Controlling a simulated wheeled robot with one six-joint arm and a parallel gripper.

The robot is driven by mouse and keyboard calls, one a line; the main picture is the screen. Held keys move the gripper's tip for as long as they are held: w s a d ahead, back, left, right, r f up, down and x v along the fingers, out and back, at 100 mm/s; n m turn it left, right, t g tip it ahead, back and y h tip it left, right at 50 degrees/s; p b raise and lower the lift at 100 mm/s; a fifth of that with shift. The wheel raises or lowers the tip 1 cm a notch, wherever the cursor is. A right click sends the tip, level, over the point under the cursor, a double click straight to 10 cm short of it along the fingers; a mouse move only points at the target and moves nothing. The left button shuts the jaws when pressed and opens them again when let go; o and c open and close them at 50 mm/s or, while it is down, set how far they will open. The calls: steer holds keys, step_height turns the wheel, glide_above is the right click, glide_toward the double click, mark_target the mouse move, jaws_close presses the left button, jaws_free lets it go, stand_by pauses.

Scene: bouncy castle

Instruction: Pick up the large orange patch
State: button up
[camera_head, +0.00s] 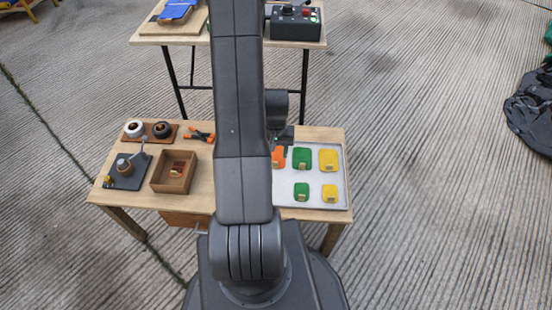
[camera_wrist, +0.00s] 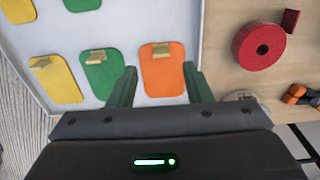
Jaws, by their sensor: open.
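The large orange patch (camera_wrist: 163,80) lies flat on a pale tray (camera_wrist: 135,25), with a small tan tab near its far end in the wrist view. In the head view the orange patch (camera_head: 279,152) shows only in part beside my arm. My gripper (camera_wrist: 160,72) is open and empty, its two green fingers on either side of the patch in the picture. The height of the fingers above the patch is hard to tell. A large green patch (camera_wrist: 103,78) and a large yellow patch (camera_wrist: 57,82) lie in the same row.
A small green patch (camera_head: 301,192) and small yellow patch (camera_head: 329,194) lie in the tray's nearer row. A red roll (camera_wrist: 259,46) lies beside the tray. A wooden box (camera_head: 174,172) and orange clamp (camera_head: 198,135) are left on the table. My arm hides the table's middle.

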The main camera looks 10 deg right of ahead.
mark_target(276, 155)
step_height(276, 155, down, 5)
steer(key=shift+a+f+b, duration=0.1)
steer(key=shift+b, duration=0.6)
jaws_close()
